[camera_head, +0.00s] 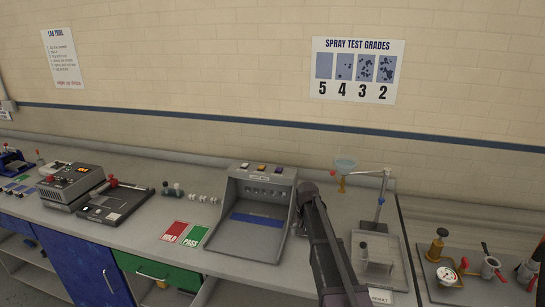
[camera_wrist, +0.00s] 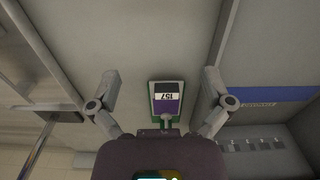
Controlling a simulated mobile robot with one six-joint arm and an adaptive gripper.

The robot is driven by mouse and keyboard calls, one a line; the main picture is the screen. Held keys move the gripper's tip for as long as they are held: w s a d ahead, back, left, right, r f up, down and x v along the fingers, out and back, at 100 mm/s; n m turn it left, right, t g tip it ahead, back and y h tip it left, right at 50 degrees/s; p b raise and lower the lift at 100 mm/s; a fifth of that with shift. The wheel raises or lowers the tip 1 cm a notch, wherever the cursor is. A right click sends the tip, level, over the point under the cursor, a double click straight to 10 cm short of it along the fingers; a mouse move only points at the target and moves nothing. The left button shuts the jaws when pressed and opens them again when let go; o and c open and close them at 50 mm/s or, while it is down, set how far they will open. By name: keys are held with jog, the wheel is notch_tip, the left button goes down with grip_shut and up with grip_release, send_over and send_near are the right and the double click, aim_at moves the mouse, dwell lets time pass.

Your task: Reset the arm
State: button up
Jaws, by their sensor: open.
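My gripper (camera_wrist: 162,92) is open in the wrist view, with one finger on each side and nothing between the pads. A small sample with a purple face, a green edge and a white label reading 157 (camera_wrist: 167,101) lies on the grey counter below, in line with the gap between the fingers. It looks apart from the fingers. In the head view my dark arm reaches over the counter, between the grey booth (camera_head: 240,238) and the spray stand (camera_head: 382,210). It hides the sample, and the fingers cannot be made out there.
The booth stands left of my arm; the spray stand, with a funnel (camera_head: 345,166) and clear box (camera_head: 377,252), stands right. Red HOLD (camera_head: 174,232) and green PASS (camera_head: 195,236) cards lie left of the booth. Brass-and-red-handled equipment (camera_head: 437,246) sits far right.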

jog(key=s+n, duration=0.3)
jog(key=s, duration=2.3)
jog(key=shift+s+d, duration=0.2)
jog(key=shift+d, duration=0.15)
jog(key=shift+c, duration=0.2)
